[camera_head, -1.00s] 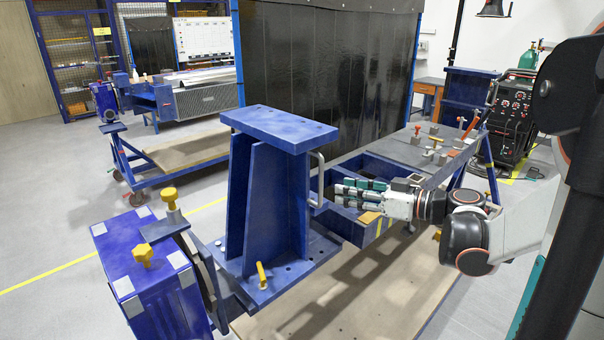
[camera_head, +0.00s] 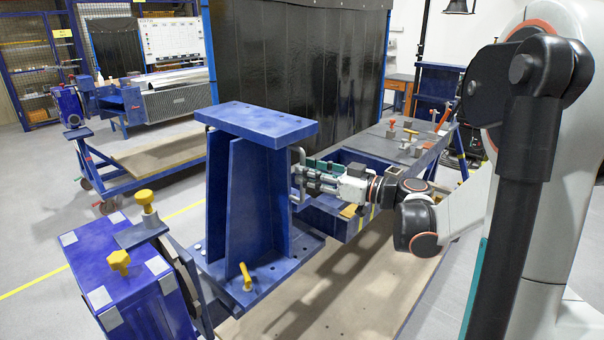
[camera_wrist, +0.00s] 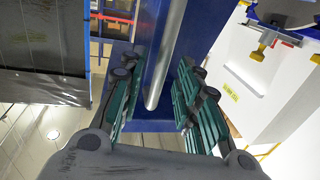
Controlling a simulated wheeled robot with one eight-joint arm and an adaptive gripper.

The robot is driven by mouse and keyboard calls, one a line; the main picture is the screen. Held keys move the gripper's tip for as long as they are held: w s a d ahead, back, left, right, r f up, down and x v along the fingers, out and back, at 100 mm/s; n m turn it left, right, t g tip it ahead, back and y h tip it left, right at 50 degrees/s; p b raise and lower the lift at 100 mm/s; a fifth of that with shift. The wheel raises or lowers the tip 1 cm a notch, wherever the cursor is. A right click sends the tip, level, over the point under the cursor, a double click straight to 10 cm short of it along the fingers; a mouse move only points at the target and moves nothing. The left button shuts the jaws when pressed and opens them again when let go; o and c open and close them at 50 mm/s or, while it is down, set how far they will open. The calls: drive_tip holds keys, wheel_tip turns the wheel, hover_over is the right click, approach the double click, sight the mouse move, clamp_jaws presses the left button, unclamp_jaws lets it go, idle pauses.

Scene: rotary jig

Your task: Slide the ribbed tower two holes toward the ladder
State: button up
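The ribbed tower (camera_head: 248,195) is a tall blue upright with vertical ribs, a flat top plate and a drilled foot plate on the blue jig. A grey handle (camera_head: 301,153) is on its right side. My gripper (camera_head: 302,182) is at this handle, coming from the right. In the wrist view the handle (camera_wrist: 164,65) is a grey bar between the two green-padded fingers, with visible gaps, so my gripper (camera_wrist: 160,95) looks open around it. A yellow-headed pin (camera_head: 245,277) stands in the foot plate. I cannot tell which part is the ladder.
A blue box unit (camera_head: 133,285) with yellow knobs (camera_head: 119,262) is at the front left. A dark plate (camera_head: 400,143) with small clamps lies behind my gripper. A black curtain (camera_head: 300,70) stands behind the tower. A wooden board (camera_head: 320,290) is below.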

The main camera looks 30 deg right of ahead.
drive_tip(key=shift+x, duration=1.35)
drive_tip(key=shift+c, duration=0.6)
clamp_jaws()
drive_tip(key=w+d, duration=0.3)
drive_tip(key=d, duration=0.6)
drive_tip(key=shift+w+b, duration=0.3)
drive_tip(key=shift+w, duration=0.1)
drive_tip(key=shift+d, duration=0.15)
drive_tip(key=shift+o, duration=0.6)
unclamp_jaws()
drive_tip(key=shift+s+d, duration=0.1)
drive_tip(key=shift+s, duration=0.05)
